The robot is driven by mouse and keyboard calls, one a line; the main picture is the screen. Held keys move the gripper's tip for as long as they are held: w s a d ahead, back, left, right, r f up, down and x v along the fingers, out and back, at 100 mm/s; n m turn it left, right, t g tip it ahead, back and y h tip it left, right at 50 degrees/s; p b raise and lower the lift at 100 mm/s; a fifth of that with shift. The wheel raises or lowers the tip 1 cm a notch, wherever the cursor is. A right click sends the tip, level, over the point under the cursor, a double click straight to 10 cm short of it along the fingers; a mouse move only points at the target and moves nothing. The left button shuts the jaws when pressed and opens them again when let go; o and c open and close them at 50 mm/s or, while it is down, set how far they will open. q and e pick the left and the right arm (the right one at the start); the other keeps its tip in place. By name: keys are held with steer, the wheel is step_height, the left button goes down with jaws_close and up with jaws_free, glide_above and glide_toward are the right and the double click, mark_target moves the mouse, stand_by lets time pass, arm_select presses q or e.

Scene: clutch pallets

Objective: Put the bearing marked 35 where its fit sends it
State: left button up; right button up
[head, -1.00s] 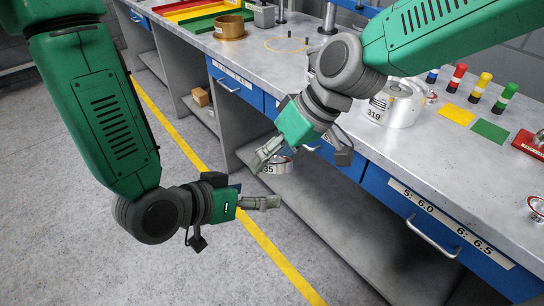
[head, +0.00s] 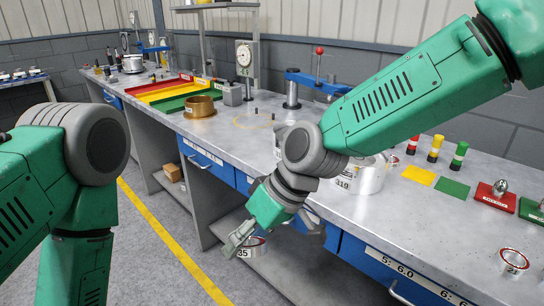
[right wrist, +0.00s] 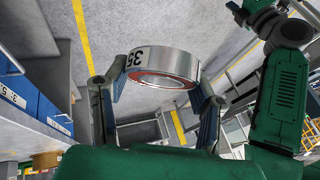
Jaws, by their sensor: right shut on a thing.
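The bearing marked 35 (head: 254,249) is a silver ring with a red inner seal. It hangs in front of the bench, over the lower shelf. My right gripper (head: 240,238) is shut on it; in the right wrist view the bearing (right wrist: 165,66) sits between the two fingers, its number on the left side. In the head view my left arm shows at the left, but its gripper is out of frame. In the right wrist view, part of my left gripper (right wrist: 258,10) shows at the top right, its fingers unclear.
Labelled blue drawers line the front.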

steer(key=d+f+m+t, duration=0.1)
steer(key=d+m, duration=0.2)
steer(key=d, duration=0.7)
steer(key=d+f+m+t+h, duration=0.1)
steer(key=d+f+m+t, duration=0.1)
steer(key=d, duration=0.8)
steer(key=s+d+f+m+t, duration=0.1)
steer(key=d+m, duration=0.3)
steer(key=d, duration=0.6)
steer(key=shift+d+f+t, duration=0.2)
steer(key=shift+f+t, duration=0.1)
steer(key=shift+f, duration=0.05)
